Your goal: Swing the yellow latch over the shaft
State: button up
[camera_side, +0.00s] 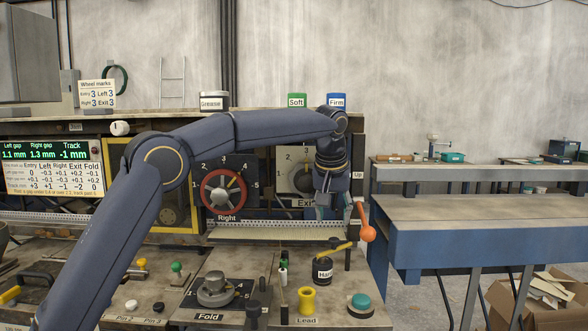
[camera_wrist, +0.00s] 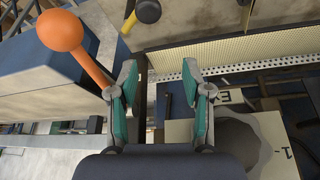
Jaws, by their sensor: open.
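A yellow bar (camera_side: 335,249), which looks like the latch, slants up to the right above the black cylinder marked "Hard", near a dark upright post (camera_side: 347,259). Its free end is near the post's top. A short yellow piece beside a black round part shows at the top of the wrist view (camera_wrist: 130,22); it seems to be the same bar. I cannot clearly make out which part is the shaft. My gripper (camera_side: 322,206) points down above and behind the bar, apart from it. In the wrist view its teal-padded fingers (camera_wrist: 158,82) are spread and empty.
An orange ball lever (camera_side: 367,233) stands just right of my gripper, and close by the left finger in the wrist view (camera_wrist: 62,31). A perforated strip (camera_side: 280,233) runs below. The "Hard" cylinder (camera_side: 322,272), yellow "Lead" spool (camera_side: 307,300) and teal button (camera_side: 360,303) stand in front.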

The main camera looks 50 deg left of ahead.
jog(key=v, duration=1.4)
jog(key=s+a+r, duration=0.4)
jog(key=s+r, duration=0.3)
jog(key=s, duration=0.2)
jog(key=s+a+f+m+t+h, duration=0.1)
jog(key=s+f+m, duration=0.2)
jog(key=s+f, duration=1.3)
jog(key=shift+s+f+m+h, duration=0.2)
jog(key=shift+s+m+h, duration=0.15)
jog(key=shift+s, duration=0.65)
jog(key=shift+a+t, duration=0.1)
jog(key=shift+t, duration=0.2)
notch_tip(320, 180, down, 11)
jog(key=s+d+m, duration=0.1)
jog(key=s+m, duration=0.1)
jog(key=shift+s+d+h, duration=0.15)
jog(key=shift+s+h, duration=0.2)
jog(key=shift+s, duration=0.05)
jog(key=shift+m, duration=0.25)
